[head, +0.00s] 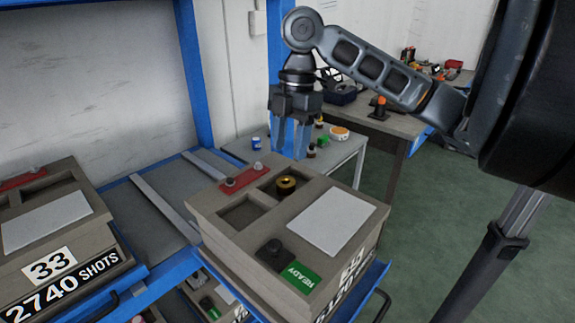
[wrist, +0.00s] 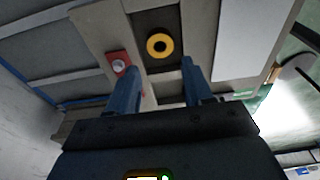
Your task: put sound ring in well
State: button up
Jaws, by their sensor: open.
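A brass-coloured ring with a dark centre (head: 286,184) sits in a dark recess in the top of the grey-brown mould box (head: 225,232). It also shows in the wrist view (wrist: 159,45), lying flat in the recess. My gripper (head: 291,153) points down just behind the ring in the head view, its blue fingers apart and empty. In the wrist view the ring lies beyond and between the fingertips (wrist: 159,68), not touching them. A second, square recess (head: 243,213) beside it looks empty. I cannot tell how deep the ring sits.
Another box (head: 45,255) stands at left. A side table (head: 345,148) holds small items behind.

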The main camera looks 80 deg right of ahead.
jog(key=shift+s+d+r, duration=0.1)
jog(key=shift+d+r, duration=0.05)
jog(key=shift+r, duration=0.9)
jog(key=shift+s+d+r, duration=0.1)
jog(key=shift+r, duration=0.95)
